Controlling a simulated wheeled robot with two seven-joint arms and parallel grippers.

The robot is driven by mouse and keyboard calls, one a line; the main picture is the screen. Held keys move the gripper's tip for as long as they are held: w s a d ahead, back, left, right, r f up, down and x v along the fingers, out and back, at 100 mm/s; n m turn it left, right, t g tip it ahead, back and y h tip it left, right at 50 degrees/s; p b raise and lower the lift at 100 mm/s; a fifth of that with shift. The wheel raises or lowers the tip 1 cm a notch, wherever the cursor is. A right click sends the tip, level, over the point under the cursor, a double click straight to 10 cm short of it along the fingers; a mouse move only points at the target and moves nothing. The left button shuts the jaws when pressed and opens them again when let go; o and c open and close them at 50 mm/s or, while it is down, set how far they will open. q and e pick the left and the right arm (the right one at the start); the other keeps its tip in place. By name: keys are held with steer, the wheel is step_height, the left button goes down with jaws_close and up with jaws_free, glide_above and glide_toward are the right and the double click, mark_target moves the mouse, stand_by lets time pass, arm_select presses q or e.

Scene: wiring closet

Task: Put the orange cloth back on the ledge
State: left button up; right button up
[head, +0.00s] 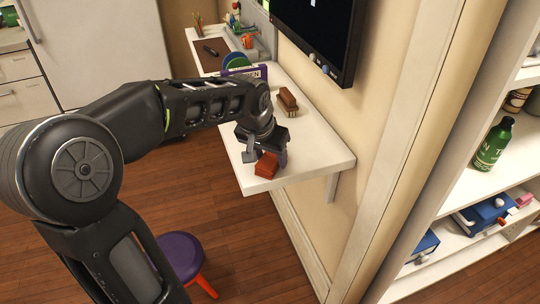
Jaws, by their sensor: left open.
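The orange cloth (266,166), a small folded-looking orange-brown piece, shows at the near end of the white ledge (318,158), close to its left edge. My left gripper (264,156) is open right over the cloth, with its fingers pointing down around or just above it. The gripper hides part of the cloth, and I cannot tell whether the fingers touch it or whether the cloth rests fully on the ledge. My right gripper is not in view.
A brown brush (288,101) lies on the ledge by the wall, beyond the gripper. A purple box (245,74) and a dark screen (318,35) are farther back. A purple stool (182,255) stands below left. Shelves with a green bottle (493,146) are at right.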

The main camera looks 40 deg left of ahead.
arm_select(q)
steer(key=shift+o, duration=0.4)
steer(key=o, duration=0.5)
steer(key=shift+r, duration=0.1)
steer(key=shift+p+v, duration=2.45)
steer(key=shift+v, duration=1.55)
